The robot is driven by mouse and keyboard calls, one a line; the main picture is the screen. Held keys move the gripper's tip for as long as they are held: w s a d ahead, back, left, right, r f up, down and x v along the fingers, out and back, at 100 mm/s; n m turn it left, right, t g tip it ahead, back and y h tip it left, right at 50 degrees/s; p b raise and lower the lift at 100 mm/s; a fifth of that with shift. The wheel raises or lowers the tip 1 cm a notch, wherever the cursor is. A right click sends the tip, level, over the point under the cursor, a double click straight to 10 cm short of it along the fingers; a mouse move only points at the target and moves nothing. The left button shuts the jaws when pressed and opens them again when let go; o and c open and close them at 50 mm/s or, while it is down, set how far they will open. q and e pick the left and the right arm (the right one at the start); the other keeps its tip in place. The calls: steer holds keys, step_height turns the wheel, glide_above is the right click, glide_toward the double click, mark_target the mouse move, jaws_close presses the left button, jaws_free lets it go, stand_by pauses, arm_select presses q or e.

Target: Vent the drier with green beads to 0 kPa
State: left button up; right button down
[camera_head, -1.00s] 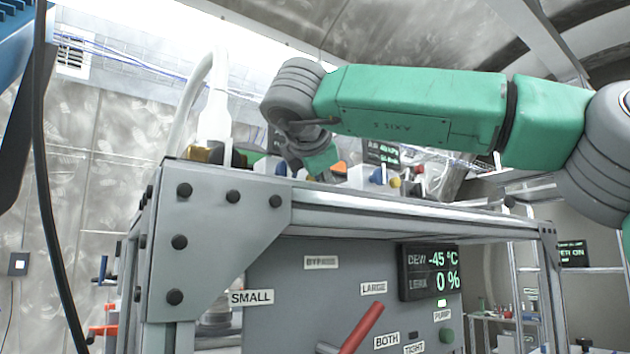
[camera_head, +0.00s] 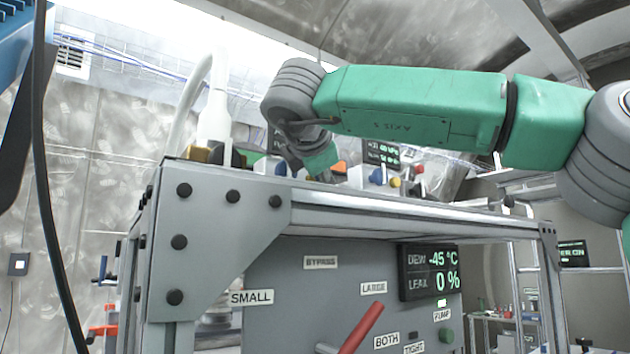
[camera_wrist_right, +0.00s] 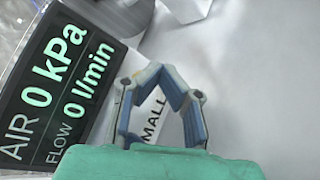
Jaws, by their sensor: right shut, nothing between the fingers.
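My right gripper (camera_wrist_right: 163,85) is shut and empty in the right wrist view, its fingertips meeting in front of a pale surface. A white label behind the fingers shows the letters MALL (camera_wrist_right: 152,112). A black display (camera_wrist_right: 55,85) left of the fingers reads AIR 0 kPa and FLOW 0 l/min. In the head view the same gripper (camera_head: 322,168) reaches down behind the top of the steel frame, its tips partly hidden. A small display (camera_head: 382,152) behind the frame is too small to read surely. I cannot make out green beads or the drier body in either view. My left gripper is out of view.
The steel frame (camera_head: 400,205) stands in front, with a grey panel (camera_head: 300,285) below it. A red lever (camera_head: 362,328) and a display reading DEW -45 °C and LEAK 0 % (camera_head: 430,271) are on the panel. A white hose (camera_head: 193,100) rises at left.

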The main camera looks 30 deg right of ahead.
steer(key=shift+s+f+b, duration=0.15)
steer(key=shift+s+b, duration=0.45)
steer(key=shift+b, duration=0.15)
steer(key=shift+s, duration=0.2)
steer(key=shift+s+a+r, duration=0.15)
steer(key=shift+s+r, duration=0.05)
steer(key=shift+s+f+b, duration=0.15)
steer(key=shift+s+b, duration=0.35)
steer(key=shift+b, duration=0.3)
steer(key=s+b, duration=0.2)
steer(key=s, duration=0.1)
steer(key=shift+s+d+b, duration=0.2)
steer(key=shift+b, duration=0.15)
steer(key=shift+s, duration=0.25)
